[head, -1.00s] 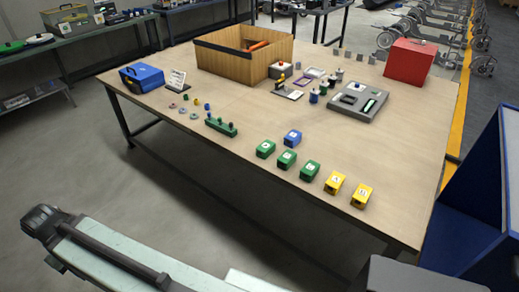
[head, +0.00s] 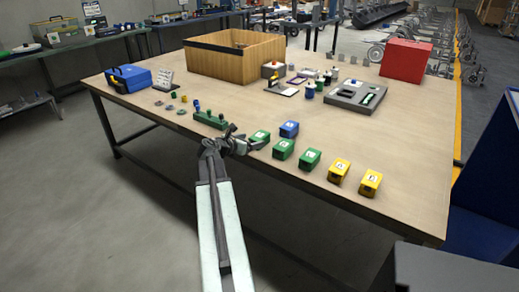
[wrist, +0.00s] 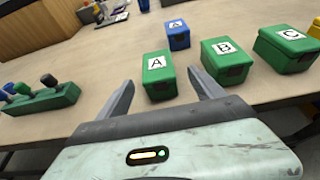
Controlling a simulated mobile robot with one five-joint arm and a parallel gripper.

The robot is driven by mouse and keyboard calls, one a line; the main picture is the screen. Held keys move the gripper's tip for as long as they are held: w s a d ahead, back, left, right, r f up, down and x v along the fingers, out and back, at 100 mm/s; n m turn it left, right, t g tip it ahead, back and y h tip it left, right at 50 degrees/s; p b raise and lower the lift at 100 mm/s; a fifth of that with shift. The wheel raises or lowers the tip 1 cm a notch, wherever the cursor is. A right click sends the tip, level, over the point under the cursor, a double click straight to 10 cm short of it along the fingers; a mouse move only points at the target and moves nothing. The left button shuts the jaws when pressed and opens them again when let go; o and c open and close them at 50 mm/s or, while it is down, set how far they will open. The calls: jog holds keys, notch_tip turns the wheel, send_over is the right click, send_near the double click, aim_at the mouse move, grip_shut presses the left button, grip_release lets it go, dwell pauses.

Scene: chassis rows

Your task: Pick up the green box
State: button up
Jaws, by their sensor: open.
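Three green boxes with white labels stand in a row along the near table edge. In the wrist view they are green box A (wrist: 158,74), green box B (wrist: 226,60) and green box C (wrist: 286,48). In the head view box A (head: 259,137) is partly beside my gripper (head: 246,138); box B (head: 284,149) and box C (head: 310,159) lie to its right. My gripper is open and empty, and its fingers (wrist: 161,80) point towards box A, which shows between them in the wrist view.
A blue box (head: 289,129) stands just behind the green ones. Two yellow boxes (head: 339,172) continue the row rightward. A green rack with pegs (head: 209,120) is left of my gripper. A wooden crate (head: 235,58), grey tray (head: 356,98) and red box (head: 406,60) stand farther back.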

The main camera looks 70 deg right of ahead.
aim_at(260, 139)
jog(key=shift+f+b+x, duration=0.15)
jog(key=shift+b+x, duration=0.65)
jog(key=shift+x, duration=1.15)
jog(key=shift+f+b+x, duration=0.15)
jog(key=shift+b+x, duration=0.65)
jog(key=shift+x, duration=1.1)
jog(key=shift+w+a, duration=0.1)
jog(key=shift+w, duration=0.05)
grip_shut()
